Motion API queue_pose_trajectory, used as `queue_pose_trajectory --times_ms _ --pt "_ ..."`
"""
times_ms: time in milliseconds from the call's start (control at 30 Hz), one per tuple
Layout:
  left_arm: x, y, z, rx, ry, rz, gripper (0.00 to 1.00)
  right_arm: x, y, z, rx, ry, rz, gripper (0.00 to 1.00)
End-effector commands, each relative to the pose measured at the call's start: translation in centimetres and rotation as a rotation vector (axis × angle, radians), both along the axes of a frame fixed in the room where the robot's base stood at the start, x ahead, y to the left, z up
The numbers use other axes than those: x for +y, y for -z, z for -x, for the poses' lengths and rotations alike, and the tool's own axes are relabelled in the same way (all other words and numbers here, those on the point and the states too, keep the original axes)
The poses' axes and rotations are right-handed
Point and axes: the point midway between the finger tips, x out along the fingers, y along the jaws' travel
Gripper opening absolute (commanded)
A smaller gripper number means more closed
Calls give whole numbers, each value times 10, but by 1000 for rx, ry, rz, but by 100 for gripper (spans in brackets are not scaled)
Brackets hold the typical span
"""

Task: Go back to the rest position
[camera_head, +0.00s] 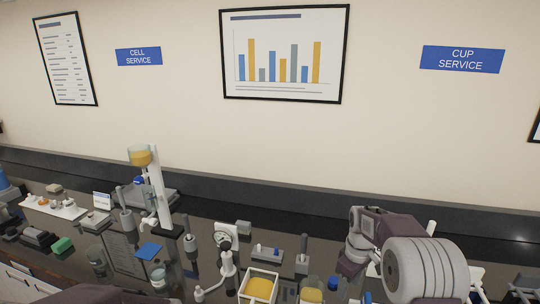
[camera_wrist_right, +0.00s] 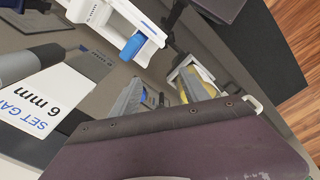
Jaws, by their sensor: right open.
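My right arm shows at the right of the head view, over the dark counter (camera_head: 215,262), with a large ribbed grey joint and a dark purple link. The right gripper (camera_wrist_right: 163,91) shows in the right wrist view with its two grey fingertips apart. I see nothing held between them. Behind the tips are the grey surface and part of a white-framed container (camera_wrist_right: 215,70) with yellow content. My left gripper is not in view. A dark purple piece at the bottom left of the head view looks like part of my own arm.
A tall white stand with an amber-filled cup (camera_head: 140,157) rises from the counter. A white tray (camera_head: 258,289) with yellow content sits at the front. In the wrist view, a card reading "SET GAP 6 mm" (camera_wrist_right: 45,105) and a white holder with a blue knob (camera_wrist_right: 132,46) are close by.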

Motion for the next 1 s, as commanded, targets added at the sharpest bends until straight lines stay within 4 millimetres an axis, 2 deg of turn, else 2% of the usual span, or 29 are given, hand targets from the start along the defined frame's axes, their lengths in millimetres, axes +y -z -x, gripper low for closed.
queue_pose_trajectory --times_ms 167,300,467,667,800,833,900,1000 --pt "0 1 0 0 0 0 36 13 -21 15 -20 -26 0 53" --pt "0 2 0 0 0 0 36 25 -30 42 -21 -35 -3 53" --pt "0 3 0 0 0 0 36 38 -29 83 -26 25 -13 53" --pt "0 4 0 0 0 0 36 51 -8 156 -31 230 -35 53" --pt "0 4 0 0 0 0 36 52 22 210 -18 478 -48 53" --pt "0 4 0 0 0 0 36 52 29 218 -14 537 -49 53" --pt "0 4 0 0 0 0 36 52 32 213 -43 638 -65 53" --pt "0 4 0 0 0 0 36 52 31 207 -62 698 -76 53"
